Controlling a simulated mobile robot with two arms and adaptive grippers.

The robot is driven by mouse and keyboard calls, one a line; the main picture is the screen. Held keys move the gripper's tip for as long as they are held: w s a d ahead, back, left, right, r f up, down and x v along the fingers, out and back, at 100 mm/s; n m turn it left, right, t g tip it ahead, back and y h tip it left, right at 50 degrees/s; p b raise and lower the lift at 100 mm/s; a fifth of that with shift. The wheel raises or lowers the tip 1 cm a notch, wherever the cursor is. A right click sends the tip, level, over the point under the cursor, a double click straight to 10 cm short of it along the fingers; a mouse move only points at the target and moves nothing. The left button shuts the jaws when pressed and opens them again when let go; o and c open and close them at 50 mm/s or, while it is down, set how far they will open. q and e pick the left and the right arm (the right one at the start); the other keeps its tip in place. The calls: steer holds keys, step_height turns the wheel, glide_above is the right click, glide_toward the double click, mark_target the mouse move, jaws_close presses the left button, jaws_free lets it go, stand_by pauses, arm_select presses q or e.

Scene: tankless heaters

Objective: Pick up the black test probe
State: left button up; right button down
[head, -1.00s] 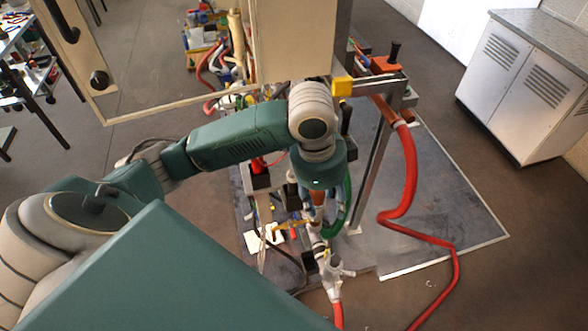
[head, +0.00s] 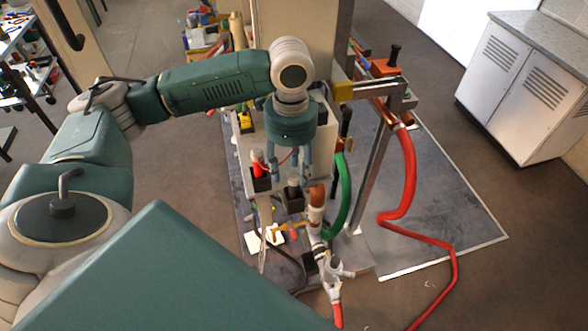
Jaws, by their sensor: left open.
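A small black piece (head: 293,187), which looks like the black test probe, stands upright in a dark holder (head: 292,203) on the front of the heater stand. My left gripper (head: 290,172) points down just above it, with its two fingers apart on either side. The gap between the fingers is empty as far as I can see. I cannot tell whether the fingertips reach down beside the probe. A red probe (head: 259,167) stands in a similar black holder to the left. My right gripper is not in view.
A green hose (head: 341,200) curves close to the right of the gripper. Copper pipework, white fittings and a red hose (head: 406,180) are around the stand. A metal post (head: 370,185) stands to the right. A white cabinet (head: 525,90) is at the far right, with open floor before it.

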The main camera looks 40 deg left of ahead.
mark_target(294, 175)
arm_select(q)
steer(key=f, duration=0.1)
steer(key=f+p, duration=0.2)
steer(key=shift+w+d+f, duration=0.1)
steer(key=shift+w+f, duration=0.3)
steer(key=shift+f, duration=0.45)
jaws_close()
